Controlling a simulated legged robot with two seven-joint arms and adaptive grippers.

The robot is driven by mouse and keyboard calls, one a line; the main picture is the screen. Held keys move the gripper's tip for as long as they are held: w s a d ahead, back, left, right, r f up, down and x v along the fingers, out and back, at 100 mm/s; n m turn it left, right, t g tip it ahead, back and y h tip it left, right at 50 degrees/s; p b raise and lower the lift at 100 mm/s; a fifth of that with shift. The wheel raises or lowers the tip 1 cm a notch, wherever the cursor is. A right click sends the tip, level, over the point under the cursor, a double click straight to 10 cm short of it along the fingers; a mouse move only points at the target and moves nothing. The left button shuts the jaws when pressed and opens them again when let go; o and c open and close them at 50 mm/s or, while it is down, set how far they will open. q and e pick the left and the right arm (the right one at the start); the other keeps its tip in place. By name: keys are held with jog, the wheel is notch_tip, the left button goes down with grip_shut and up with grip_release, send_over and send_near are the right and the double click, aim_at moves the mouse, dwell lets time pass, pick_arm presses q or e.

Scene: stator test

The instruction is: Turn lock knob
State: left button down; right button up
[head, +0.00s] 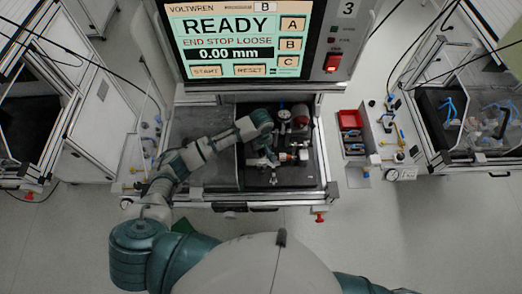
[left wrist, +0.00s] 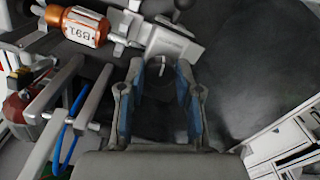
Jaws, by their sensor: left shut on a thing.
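In the left wrist view the dark lock knob (left wrist: 163,71) with a pale line across its top sits at the end of a grey block (left wrist: 176,47). My left gripper (left wrist: 161,75) has its two blue-padded fingers on either side of the knob and is shut on it. In the head view my left gripper (head: 266,153) reaches down over the dark fixture plate (head: 285,179), and the knob is hidden there. An orange and white cylinder marked B91 (left wrist: 82,27) lies in line with the block. My right gripper is out of view.
The screen (head: 228,38) reads READY, END STOP LOOSE and 0.00 mm. A red bin (head: 350,119) is on the right side shelf. The bench left of the fixture is bare.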

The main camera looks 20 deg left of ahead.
pick_arm(q)
jog(key=shift+w+a, duration=0.15)
jog(key=shift+m, duration=0.5)
jog(key=shift+r+m, duration=0.1)
jog(key=shift+m, duration=0.6)
jog(key=m, duration=0.4)
jog(key=shift+w+m, duration=0.1)
jog(key=shift+m, duration=1.7)
jog(key=shift+r+m, duration=0.1)
jog(key=shift+m, duration=0.2)
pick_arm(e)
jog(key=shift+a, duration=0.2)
